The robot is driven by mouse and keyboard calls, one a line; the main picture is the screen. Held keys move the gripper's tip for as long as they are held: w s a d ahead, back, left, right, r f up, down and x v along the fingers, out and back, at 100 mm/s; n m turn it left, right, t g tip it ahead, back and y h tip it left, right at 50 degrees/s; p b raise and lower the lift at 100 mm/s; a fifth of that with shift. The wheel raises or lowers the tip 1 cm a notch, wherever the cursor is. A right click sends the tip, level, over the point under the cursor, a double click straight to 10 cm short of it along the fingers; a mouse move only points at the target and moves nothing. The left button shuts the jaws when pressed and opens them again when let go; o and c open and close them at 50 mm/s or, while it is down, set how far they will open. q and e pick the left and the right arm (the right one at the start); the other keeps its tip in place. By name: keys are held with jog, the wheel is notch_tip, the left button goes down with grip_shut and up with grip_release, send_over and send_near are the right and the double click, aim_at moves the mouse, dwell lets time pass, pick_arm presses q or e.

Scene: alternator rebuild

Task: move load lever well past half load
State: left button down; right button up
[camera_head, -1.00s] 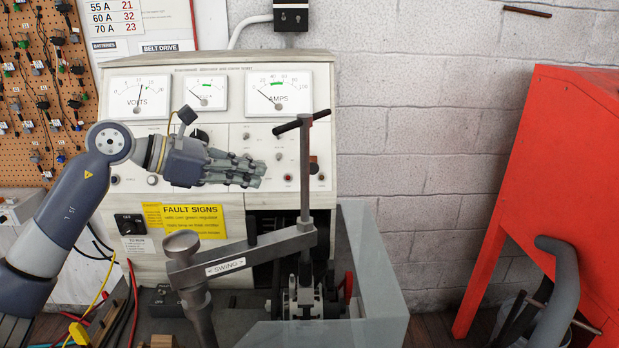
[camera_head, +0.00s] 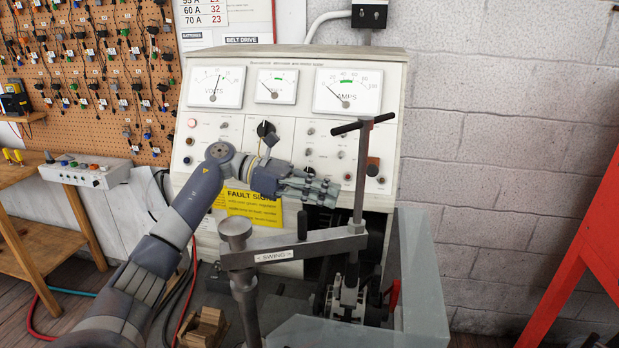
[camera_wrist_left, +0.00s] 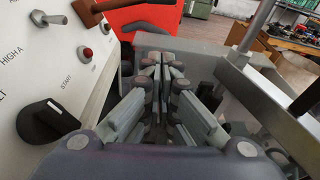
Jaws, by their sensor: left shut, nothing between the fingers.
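My left gripper (camera_head: 336,194) is shut and empty. It is in front of the sloped test-bench panel (camera_head: 225,130), fingers pointing right, just left of a tall upright lever with a black T-handle (camera_head: 363,125). A brown-handled lever (camera_head: 372,167) sits on the right of the panel, and also shows at the top of the left wrist view (camera_wrist_left: 90,10). No label tells which one is the load lever. The gripper touches neither as far as I can see. My right gripper is out of view.
A black rotary knob (camera_head: 266,130) and small switches are on the panel. The swing arm (camera_head: 285,247) crosses below my gripper, with a clear guard (camera_head: 420,290) to its right. A red stand (camera_head: 580,250) is at far right. A wooden bench (camera_head: 40,240) stands left.

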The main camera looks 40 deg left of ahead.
aim_at(372, 168)
pick_arm(q)
jog(key=d+r+p, duration=0.1)
jog(key=w+d+r+p, duration=0.1)
jog(key=d, duration=0.1)
jog(key=w+d+r+p, duration=0.1)
jog(key=shift+w+d+p, duration=0.15)
jog(key=shift+w+p, duration=0.05)
jog(key=shift+p, duration=0.1)
jog(key=shift+f, duration=0.1)
jog(key=shift+w+r+n+g, duration=0.15)
jog(key=shift+r+n+g, duration=0.25)
jog(key=shift+r, duration=0.45)
jog(key=shift+d+f, duration=0.1)
